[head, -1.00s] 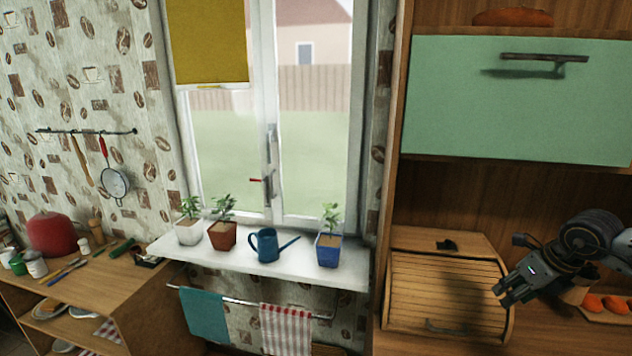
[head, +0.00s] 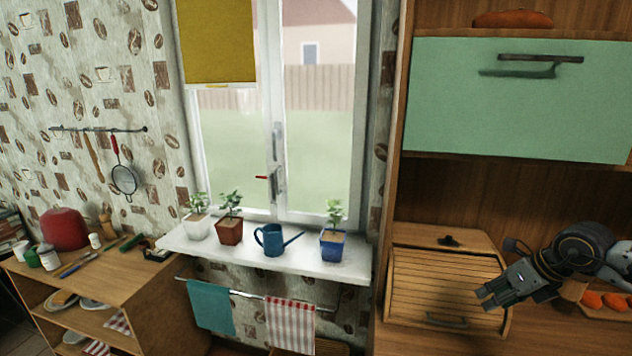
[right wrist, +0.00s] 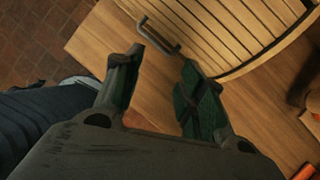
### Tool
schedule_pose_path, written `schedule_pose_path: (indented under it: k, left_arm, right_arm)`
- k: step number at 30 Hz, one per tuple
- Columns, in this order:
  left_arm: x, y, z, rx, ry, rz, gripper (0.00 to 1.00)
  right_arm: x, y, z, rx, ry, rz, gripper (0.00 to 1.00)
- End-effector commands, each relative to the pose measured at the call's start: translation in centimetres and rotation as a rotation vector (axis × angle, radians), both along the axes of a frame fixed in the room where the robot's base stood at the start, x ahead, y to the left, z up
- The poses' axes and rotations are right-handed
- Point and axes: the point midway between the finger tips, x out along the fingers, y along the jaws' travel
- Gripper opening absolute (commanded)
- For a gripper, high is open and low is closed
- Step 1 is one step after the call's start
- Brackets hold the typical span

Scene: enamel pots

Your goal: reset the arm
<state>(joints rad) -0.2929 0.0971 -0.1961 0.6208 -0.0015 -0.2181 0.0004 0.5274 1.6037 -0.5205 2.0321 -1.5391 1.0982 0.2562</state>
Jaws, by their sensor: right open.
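My right gripper (head: 487,299) is in front of the right side of the wooden roll-top bread box (head: 440,290) in the head view. In the right wrist view its two fingers (right wrist: 162,70) are apart with nothing between them. Beyond them lie the bare wooden counter (right wrist: 110,40) and the bread box's slatted front (right wrist: 225,25) with its metal handle (right wrist: 160,38). The bread box is closed. My left gripper is in neither view.
A closed green cabinet door (head: 515,100) hangs above. Potted plants and a blue watering can (head: 271,242) stand on the windowsill (head: 240,258). A low shelf unit (head: 110,275) is at left.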

Motion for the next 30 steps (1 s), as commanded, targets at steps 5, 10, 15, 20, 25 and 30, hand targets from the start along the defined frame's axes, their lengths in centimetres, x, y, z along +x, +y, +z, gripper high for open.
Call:
schedule_pose_path:
  k: [5,10,15,20,25,30]
  left_arm:
    - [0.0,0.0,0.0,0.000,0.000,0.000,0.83]
    - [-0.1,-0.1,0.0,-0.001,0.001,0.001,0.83]
    - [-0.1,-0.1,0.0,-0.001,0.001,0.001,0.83]
    - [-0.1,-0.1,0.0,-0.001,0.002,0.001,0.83]
    - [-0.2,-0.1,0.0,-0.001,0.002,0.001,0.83]
    - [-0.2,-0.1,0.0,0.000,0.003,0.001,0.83]
  right_arm:
    - [0.6,3.4,-0.7,0.098,-0.027,0.034,0.40]
    - [1.1,8.4,-1.3,0.247,-0.064,0.072,0.40]
    - [1.5,14.8,-1.0,0.473,-0.116,0.094,0.40]
    - [1.6,19.9,0.1,0.692,-0.165,0.081,0.40]
    - [1.8,23.8,1.9,0.922,-0.209,0.027,0.40]
    - [2.1,26.2,3.9,1.141,-0.249,-0.065,0.40]
